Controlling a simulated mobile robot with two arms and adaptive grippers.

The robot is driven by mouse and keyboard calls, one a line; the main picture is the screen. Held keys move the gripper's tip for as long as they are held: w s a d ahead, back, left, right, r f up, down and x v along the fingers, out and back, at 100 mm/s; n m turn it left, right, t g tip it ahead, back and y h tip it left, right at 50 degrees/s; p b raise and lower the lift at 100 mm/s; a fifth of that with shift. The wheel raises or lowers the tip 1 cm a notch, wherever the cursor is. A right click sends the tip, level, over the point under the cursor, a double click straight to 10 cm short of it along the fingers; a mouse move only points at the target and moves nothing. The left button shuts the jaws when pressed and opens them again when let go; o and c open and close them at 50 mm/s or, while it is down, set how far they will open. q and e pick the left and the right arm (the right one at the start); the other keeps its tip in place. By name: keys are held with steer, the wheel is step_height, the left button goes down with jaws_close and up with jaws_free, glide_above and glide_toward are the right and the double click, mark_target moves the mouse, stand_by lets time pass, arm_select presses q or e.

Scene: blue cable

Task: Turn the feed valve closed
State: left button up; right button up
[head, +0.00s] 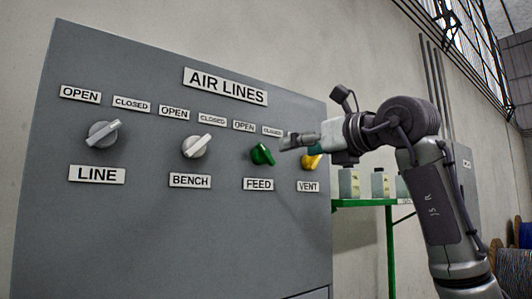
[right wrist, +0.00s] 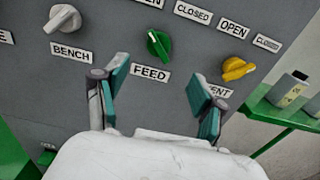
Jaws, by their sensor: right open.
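The feed valve (head: 262,154) is a green knob on the grey AIR LINES panel (head: 130,240), above the FEED label. Its handle is tilted, with the OPEN label to its upper left and CLOSED to its upper right. It also shows in the right wrist view (right wrist: 158,43), ahead of and between the fingers. My right gripper (head: 288,142) is in front of the panel, just right of the feed valve and partly over the yellow vent valve. In the right wrist view its fingers (right wrist: 155,95) are spread and empty, apart from the knob. My left gripper is not in view.
The grey line valve (head: 103,134), white bench valve (head: 196,146) and yellow vent valve (head: 311,162) share the panel. Cable spools (head: 515,262) are at the far right.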

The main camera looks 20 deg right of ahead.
mark_target(268, 154)
steer(key=p+x, duration=0.4)
steer(key=x, duration=0.6)
steer(key=shift+w+a, duration=0.1)
steer(key=shift+a, duration=0.05)
steer(key=shift+p+x, duration=0.3)
steer(key=shift+x, duration=0.5)
steer(key=shift+f, duration=0.1)
steer(key=shift+c, duration=0.2)
steer(key=c, duration=1.1)
